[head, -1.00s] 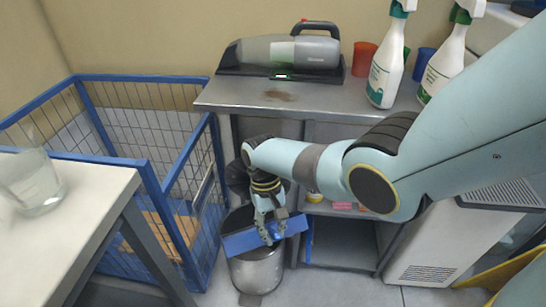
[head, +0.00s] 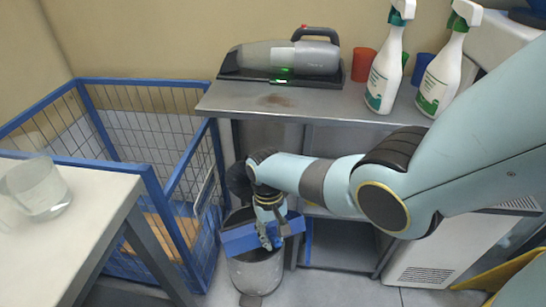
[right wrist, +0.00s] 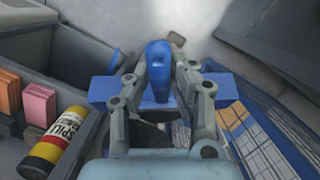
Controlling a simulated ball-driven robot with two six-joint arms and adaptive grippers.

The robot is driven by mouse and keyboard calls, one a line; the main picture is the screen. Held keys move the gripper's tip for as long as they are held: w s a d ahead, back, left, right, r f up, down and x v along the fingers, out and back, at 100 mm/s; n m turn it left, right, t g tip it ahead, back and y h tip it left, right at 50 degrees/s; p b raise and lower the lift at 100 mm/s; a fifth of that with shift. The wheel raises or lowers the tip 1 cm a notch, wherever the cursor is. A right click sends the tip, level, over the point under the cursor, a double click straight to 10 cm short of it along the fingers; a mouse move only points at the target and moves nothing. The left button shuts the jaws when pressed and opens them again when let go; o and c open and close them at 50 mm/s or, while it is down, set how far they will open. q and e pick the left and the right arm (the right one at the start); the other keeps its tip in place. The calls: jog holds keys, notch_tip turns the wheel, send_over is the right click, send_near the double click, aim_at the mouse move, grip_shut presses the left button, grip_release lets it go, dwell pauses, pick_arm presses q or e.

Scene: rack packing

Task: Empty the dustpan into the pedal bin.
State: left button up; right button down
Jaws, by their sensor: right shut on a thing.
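My right gripper (head: 270,236) is shut on the handle of the blue dustpan (head: 240,239). The pan is held across the mouth of the metal pedal bin (head: 257,273), which stands on the floor. The bin's round dark lid (head: 238,180) appears raised behind the opening. In the right wrist view the gripper's fingers (right wrist: 158,88) are around the blue handle (right wrist: 158,65), with the pan (right wrist: 104,91) crosswise behind them. I cannot see any debris on the pan, and most of the bin's inside is hidden. My left gripper is not in view.
A grey metal bench (head: 340,103) behind the bin carries a handheld vacuum (head: 285,57) and spray bottles (head: 388,62). A blue wire cage (head: 150,165) stands left, beside a white table (head: 90,195) with a glass. A yellow spill canister (right wrist: 50,145) shows in the wrist view.

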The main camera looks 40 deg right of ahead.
notch_tip(320, 180, up, 8)
jog(key=t+h+p, duration=0.1)
jog(key=t+p, duration=0.1)
jog(key=p, duration=0.3)
jog(key=t+p, duration=0.3)
jog(key=p, duration=0.2)
jog(key=shift+s+h, duration=0.1)
jog(key=shift+h, duration=0.3)
jog(key=shift+r+t, duration=0.35)
jog(key=shift+t, duration=0.35)
jog(key=shift+f, duration=0.15)
jog(key=shift+a, duration=0.1)
